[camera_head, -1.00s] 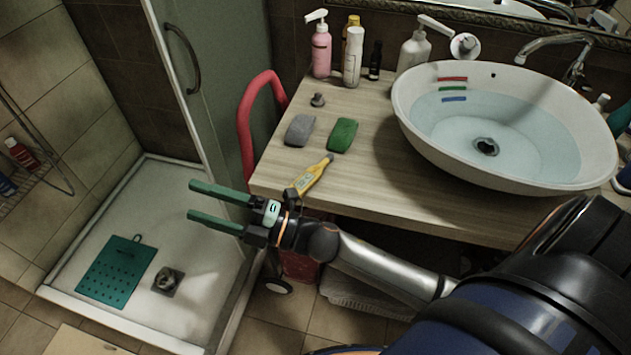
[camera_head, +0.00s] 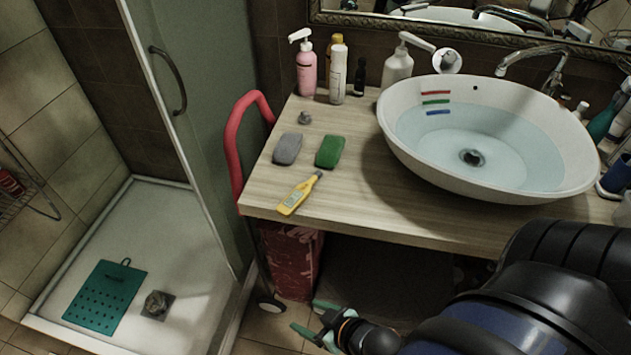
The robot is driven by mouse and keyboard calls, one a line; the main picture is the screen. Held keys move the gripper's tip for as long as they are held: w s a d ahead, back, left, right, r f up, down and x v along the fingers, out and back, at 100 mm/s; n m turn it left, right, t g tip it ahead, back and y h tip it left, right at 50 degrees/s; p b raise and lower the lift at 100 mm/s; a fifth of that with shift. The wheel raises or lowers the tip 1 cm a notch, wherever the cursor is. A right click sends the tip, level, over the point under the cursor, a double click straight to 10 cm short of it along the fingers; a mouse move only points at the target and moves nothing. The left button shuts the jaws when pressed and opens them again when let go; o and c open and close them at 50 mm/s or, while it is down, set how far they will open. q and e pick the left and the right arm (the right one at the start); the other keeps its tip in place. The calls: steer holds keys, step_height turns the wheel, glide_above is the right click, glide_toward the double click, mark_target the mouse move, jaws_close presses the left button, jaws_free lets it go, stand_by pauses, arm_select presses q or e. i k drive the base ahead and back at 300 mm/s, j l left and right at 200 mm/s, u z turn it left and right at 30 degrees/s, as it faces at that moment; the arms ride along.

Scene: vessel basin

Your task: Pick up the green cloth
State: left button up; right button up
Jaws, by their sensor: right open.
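The green cloth (camera_head: 330,151) lies folded on the wooden counter (camera_head: 364,195), between a grey cloth (camera_head: 287,149) and the basin. My right gripper (camera_head: 305,318) has green fingers. It is open and empty, low in front of the counter and below its top, well apart from the green cloth. My left gripper is not in view.
A white basin (camera_head: 556,184) with water stands right of the cloth. A yellow meter (camera_head: 298,194) lies near the counter's front edge, and a small grey stopper (camera_head: 304,118) lies behind. A pink bottle (camera_head: 306,70) and other bottles stand at the back. A red handle (camera_head: 233,140) rises at the left edge.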

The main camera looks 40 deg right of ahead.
mark_target(329, 155)
steer(key=z, duration=1.25)
